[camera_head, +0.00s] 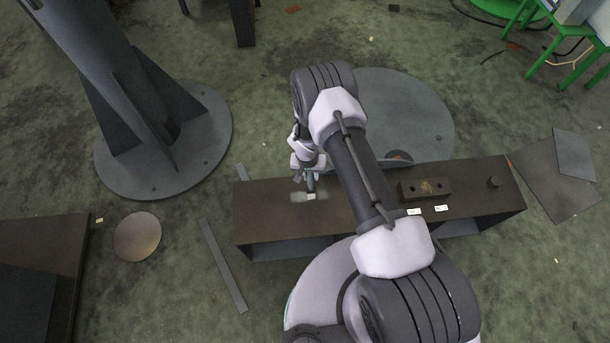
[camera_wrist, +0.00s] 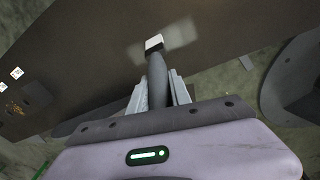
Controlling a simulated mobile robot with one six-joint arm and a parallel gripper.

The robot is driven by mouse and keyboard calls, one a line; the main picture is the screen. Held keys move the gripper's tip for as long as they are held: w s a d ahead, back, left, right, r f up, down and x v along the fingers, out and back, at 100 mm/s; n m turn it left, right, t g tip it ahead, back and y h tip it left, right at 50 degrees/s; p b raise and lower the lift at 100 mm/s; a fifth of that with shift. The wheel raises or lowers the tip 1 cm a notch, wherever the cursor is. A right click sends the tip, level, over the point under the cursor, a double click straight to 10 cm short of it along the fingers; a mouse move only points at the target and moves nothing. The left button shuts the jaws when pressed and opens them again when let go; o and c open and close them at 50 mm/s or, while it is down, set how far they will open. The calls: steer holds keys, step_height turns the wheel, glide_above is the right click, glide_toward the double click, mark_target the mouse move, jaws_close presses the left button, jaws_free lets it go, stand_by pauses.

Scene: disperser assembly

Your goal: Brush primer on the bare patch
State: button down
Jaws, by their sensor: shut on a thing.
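The bare patch (camera_head: 298,197) is a pale, blurry-edged area on the dark brown top of a long steel beam (camera_head: 262,222), left of its middle. It also shows in the wrist view (camera_wrist: 183,32). My gripper (camera_head: 307,177) is above the beam and shut on the dark handle of a brush (camera_wrist: 157,78). I cannot tell whether the bristles touch the surface. The tip hides part of the patch.
A round base plate with a finned column (camera_head: 160,130) stands left. A flat strip (camera_head: 222,265) and a disc (camera_head: 137,237) lie on the floor.

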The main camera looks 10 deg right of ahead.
steer(key=d, duration=0.7)
steer(key=shift+s+a, duration=0.7)
steer(key=shift+a, duration=6.8)
steer(key=shift+s+d, duration=1.25)
steer(key=shift+d, duration=6.05)
steer(key=shift+a, duration=7.3)
steer(key=s+d, duration=0.1)
steer(key=d, duration=1.3)
steer(key=shift+s+d+b, duration=0.2)
steer(key=shift+d+b, duration=0.1)
